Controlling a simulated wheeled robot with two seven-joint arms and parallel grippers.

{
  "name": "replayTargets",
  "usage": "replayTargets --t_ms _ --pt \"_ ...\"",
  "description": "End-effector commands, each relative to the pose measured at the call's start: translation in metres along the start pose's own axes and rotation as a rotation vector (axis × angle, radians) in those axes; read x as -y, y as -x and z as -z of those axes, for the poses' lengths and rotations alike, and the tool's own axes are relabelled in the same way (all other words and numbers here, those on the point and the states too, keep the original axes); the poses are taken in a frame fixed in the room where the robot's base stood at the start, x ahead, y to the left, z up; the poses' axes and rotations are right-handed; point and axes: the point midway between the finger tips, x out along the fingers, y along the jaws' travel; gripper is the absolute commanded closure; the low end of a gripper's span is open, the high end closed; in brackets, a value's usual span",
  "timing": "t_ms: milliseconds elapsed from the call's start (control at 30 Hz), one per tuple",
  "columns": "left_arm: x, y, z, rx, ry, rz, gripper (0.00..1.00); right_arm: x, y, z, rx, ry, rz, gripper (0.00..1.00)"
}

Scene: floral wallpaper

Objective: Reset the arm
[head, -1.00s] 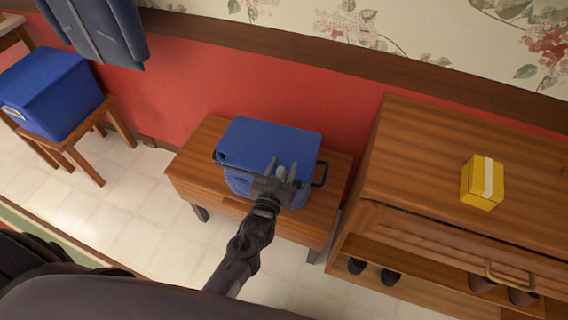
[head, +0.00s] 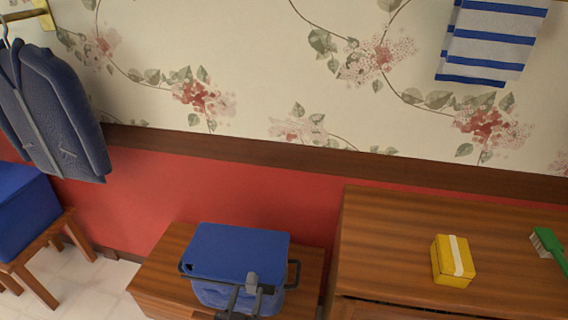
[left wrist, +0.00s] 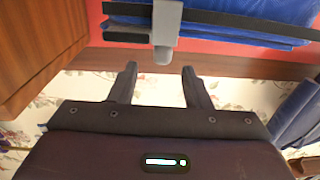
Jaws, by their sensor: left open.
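My left gripper (head: 240,297) shows at the bottom edge of the head view, in front of the blue cooler box. In the left wrist view its two fingers (left wrist: 160,88) are spread apart with nothing between them. The blue cooler box (head: 240,247) sits with its lid down on a low wooden bench, with a dark handle around it. Its grey latch (left wrist: 166,28) is just beyond the fingertips in the left wrist view. Most of my left arm is out of the head view. My right gripper is not in view.
The low bench (head: 160,275) stands against the red wall. A wooden cabinet (head: 380,245) to its right holds a yellow box (head: 453,260) and a green brush (head: 548,243). A blue box (head: 22,210) on a stool and a hanging blue jacket (head: 55,110) are at left.

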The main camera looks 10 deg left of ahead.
Motion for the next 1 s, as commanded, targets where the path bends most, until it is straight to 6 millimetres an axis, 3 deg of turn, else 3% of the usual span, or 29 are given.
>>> replayTargets --t_ms 167,467,567,800,1000 --pt "0.002 -0.003 0.002 0.056 -0.001 -0.011 0.56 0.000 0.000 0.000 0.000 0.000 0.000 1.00" --pt "0.012 0.001 0.009 0.399 -0.015 -0.070 0.56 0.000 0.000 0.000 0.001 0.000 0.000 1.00" --pt "0.015 0.013 0.016 0.542 -0.026 -0.088 0.56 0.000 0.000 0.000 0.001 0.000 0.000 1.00" --pt "0.025 0.062 0.039 0.877 -0.062 -0.113 0.56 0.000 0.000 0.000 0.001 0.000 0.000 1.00" --pt "0.031 0.096 0.055 1.044 -0.086 -0.115 0.56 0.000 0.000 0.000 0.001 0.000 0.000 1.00"
